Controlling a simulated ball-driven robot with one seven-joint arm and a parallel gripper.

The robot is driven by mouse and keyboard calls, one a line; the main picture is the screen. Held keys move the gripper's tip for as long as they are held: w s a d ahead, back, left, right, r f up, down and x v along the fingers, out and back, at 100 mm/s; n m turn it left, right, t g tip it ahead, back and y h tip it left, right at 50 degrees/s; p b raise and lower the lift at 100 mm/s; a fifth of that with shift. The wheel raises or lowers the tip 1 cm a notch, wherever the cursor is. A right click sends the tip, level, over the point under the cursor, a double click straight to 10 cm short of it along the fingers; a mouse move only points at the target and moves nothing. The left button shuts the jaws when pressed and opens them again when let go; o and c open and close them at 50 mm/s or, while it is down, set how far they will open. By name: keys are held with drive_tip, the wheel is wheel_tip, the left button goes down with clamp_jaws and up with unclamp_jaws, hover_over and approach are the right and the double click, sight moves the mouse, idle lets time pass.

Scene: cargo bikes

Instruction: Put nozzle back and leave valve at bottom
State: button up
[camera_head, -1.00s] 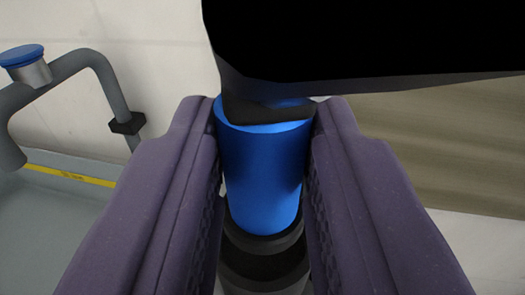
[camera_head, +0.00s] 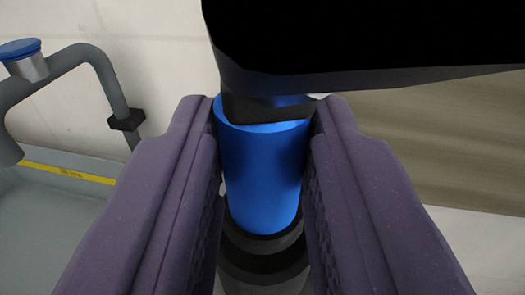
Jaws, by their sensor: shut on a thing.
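A blue cylinder (camera_head: 262,178), which looks like the nozzle or its grip, stands between the two purple fingers of my gripper (camera_head: 263,185). The fingers are shut on it from both sides. A black ring-shaped part (camera_head: 262,265) sits directly below the blue cylinder. A black part (camera_head: 270,108) touches or covers the top of the cylinder. At the left, a grey bent pipe (camera_head: 85,62) carries a metal fitting with a blue cap (camera_head: 20,50). I cannot tell whether that is the valve.
A large black shape (camera_head: 360,40) fills the upper right and hides what is behind it. A pale wall (camera_head: 165,40) stands behind the pipe. A yellow tape line (camera_head: 70,174) runs along the grey floor at left. A beige-brown surface (camera_head: 450,140) lies at right.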

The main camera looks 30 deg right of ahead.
drive_tip(key=shift+f, duration=0.35)
idle(0.3)
drive_tip(key=shift+f+b, duration=0.55)
drive_tip(key=shift+b, duration=0.05)
drive_tip(key=o, duration=1.2)
drive_tip(key=shift+c, duration=0.2)
drive_tip(key=p+v, duration=0.1)
drive_tip(key=v, duration=0.9)
drive_tip(key=shift+p, duration=0.35)
